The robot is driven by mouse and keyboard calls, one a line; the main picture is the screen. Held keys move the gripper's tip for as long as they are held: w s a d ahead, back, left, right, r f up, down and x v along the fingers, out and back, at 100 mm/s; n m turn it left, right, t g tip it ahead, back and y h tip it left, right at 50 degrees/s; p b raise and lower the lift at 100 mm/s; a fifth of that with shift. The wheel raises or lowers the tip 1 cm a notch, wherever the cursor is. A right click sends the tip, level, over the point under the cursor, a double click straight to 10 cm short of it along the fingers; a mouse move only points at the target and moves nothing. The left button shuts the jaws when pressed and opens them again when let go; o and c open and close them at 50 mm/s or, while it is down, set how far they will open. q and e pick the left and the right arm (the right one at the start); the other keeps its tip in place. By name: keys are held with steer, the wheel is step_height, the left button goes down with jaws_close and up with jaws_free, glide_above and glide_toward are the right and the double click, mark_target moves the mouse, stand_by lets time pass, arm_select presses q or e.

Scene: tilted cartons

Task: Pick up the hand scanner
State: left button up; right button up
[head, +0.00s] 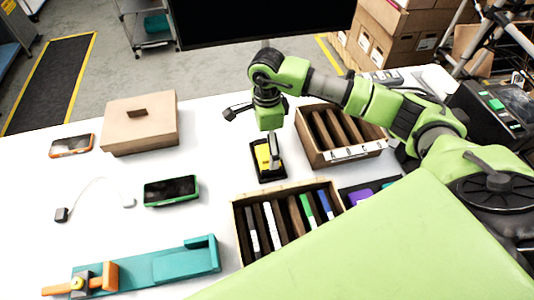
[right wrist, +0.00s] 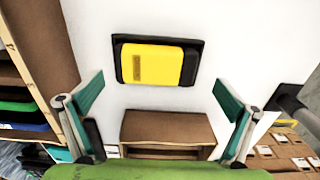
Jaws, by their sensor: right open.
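A yellow and black device, which looks like the hand scanner (head: 262,156), lies in a shallow black holder (head: 270,178) on the white table. In the right wrist view the scanner (right wrist: 152,64) lies flat, yellow on its left part and black at its right end. My right gripper (head: 273,160) is above it, pointing down, and partly covers it in the head view. In the right wrist view its two teal-padded fingers (right wrist: 159,95) are wide apart, with nothing between them. The scanner is beyond the fingertips, apart from them. My left gripper is not in view.
A divided wooden box (head: 322,160) stands close right of the scanner; another (head: 240,232) with coloured items stands in front. A brown carton (head: 140,128), phones (head: 171,190) (head: 71,146), a cable (head: 95,184) and a teal fixture (head: 160,267) lie left. Table left of the scanner is clear.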

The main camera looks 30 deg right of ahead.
mark_target(267, 153)
steer(key=f+p, duration=0.1)
steer(key=f, duration=0.2)
steer(key=shift+s+a+f+p, duration=0.1)
steer(key=shift+s+f+p, duration=0.1)
steer(key=shift+s+p, duration=0.15)
steer(key=shift+w+f, duration=0.1)
steer(key=shift+f, duration=0.35)
steer(key=c, duration=0.9)
